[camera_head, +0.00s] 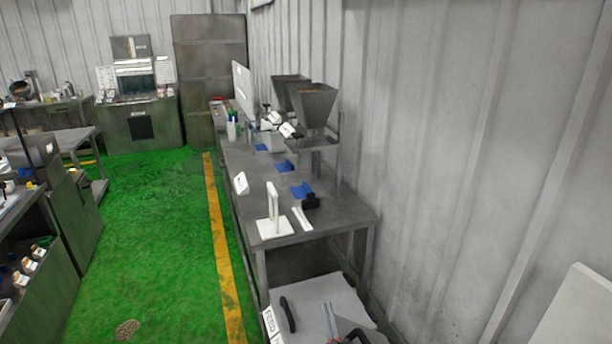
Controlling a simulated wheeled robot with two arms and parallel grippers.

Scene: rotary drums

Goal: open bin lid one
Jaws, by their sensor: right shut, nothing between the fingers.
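A grey bin lid (345,296) with a black curved handle (288,314) lies at the bottom centre of the head view, in front of the near end of the long table. It looks closed and flat. A white label (270,323) with dark lettering is on its left front edge. My right gripper (331,318) is at the bottom edge of the view, over the lid and to the right of the handle. It is shut and empty, apart from the handle. Its rear part is cut off by the frame. My left gripper is out of view.
A long grey table (345,210) runs along the wall behind the bin, carrying hoppers (313,104), blue pieces and a white stand (273,215). A pale panel (580,312) stands at lower right.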

